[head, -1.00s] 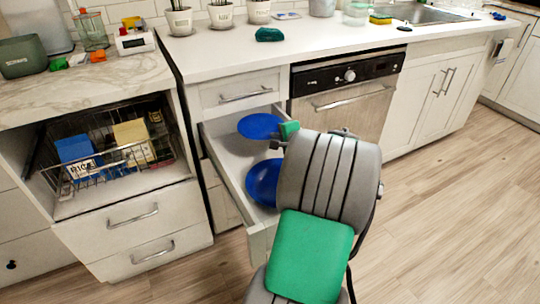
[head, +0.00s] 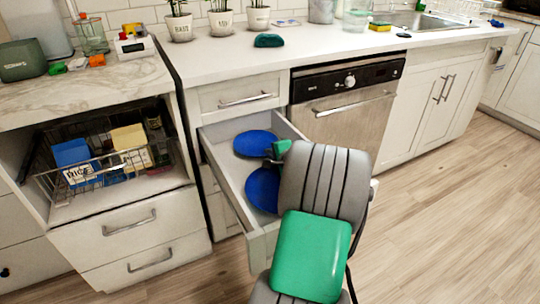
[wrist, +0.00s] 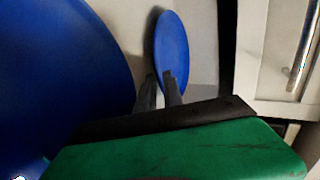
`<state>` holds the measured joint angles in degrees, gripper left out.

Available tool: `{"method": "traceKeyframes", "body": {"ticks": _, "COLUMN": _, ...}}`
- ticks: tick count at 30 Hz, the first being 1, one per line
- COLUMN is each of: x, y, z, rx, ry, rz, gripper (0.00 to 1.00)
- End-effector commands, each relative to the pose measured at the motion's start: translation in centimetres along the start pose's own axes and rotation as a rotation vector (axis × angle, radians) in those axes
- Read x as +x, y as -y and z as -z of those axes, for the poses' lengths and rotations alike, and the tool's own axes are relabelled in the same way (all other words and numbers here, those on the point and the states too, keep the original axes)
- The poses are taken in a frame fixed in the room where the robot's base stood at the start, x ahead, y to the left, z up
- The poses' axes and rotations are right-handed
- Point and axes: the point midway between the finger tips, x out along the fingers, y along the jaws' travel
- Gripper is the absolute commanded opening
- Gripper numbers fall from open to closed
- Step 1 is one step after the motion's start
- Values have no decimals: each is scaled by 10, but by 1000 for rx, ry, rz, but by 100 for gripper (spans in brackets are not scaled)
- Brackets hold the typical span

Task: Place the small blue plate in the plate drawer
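The small blue plate (head: 254,143) is inside the open drawer (head: 229,181), towards its back. Its right edge is at my gripper (head: 271,158). In the wrist view the plate (wrist: 172,45) is seen at a steep angle, with its near rim between my two close-set fingers (wrist: 160,86). My gripper appears shut on that rim. Whether the plate touches the drawer floor is hard to tell. A larger-looking blue plate (head: 262,190) lies in the drawer nearer the front, partly hidden by my arm. It fills the left of the wrist view (wrist: 60,75).
A closed drawer front (head: 238,95) is just above the open one. The dishwasher (head: 342,105) stands to the right. A wire basket (head: 105,165) with boxes is in the left cabinet. The counter above carries pots and a green object (head: 268,40).

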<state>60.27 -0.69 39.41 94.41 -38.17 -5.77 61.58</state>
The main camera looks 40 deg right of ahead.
Motion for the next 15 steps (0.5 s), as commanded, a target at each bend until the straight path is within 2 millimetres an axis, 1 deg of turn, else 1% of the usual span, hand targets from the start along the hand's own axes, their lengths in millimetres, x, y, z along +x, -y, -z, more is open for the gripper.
{"method": "traceKeyframes", "body": {"ticks": 4, "x": -2, "y": 3, "z": 0, "rx": 0, "ry": 0, "rz": 0, "gripper": 12}}
{"method": "traceKeyframes", "body": {"ticks": 7, "x": -15, "y": 4, "z": 2, "rx": 1, "ry": -3, "rz": -1, "gripper": 12}}
{"method": "traceKeyframes", "body": {"ticks": 11, "x": -47, "y": 6, "z": 2, "rx": 2, "ry": -5, "rz": 0, "gripper": 12}}
{"method": "traceKeyframes", "body": {"ticks": 15, "x": -84, "y": 6, "z": 2, "rx": 2, "ry": -6, "rz": 0, "gripper": 12}}
